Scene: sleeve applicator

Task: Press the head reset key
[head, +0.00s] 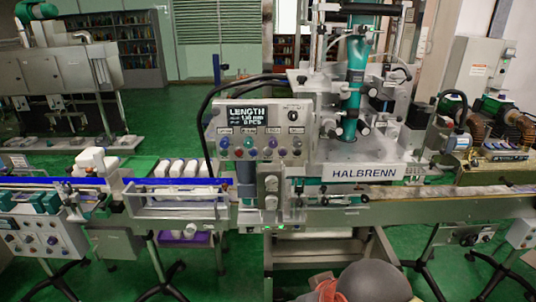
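The grey control panel (262,128) of the sleeve applicator is in the middle of the head view. Its dark display (247,114) reads "LENGTH", with about "130 mm" and "0 PCS" below. A row of small labels runs under the display. Several coloured round buttons (250,143) sit below the labels. A keyhole-like round switch (293,115) is at the panel's upper right. The labels are too small to read, so I cannot tell which one is the head reset key. My gripper is not in view; only a rounded grey part of my arm shows at the bottom.
A conveyor (180,185) with white items (176,168) runs left of the panel. A grey cylindrical knob fixture (271,190) hangs below the panel. The space in front of the panel looks clear.

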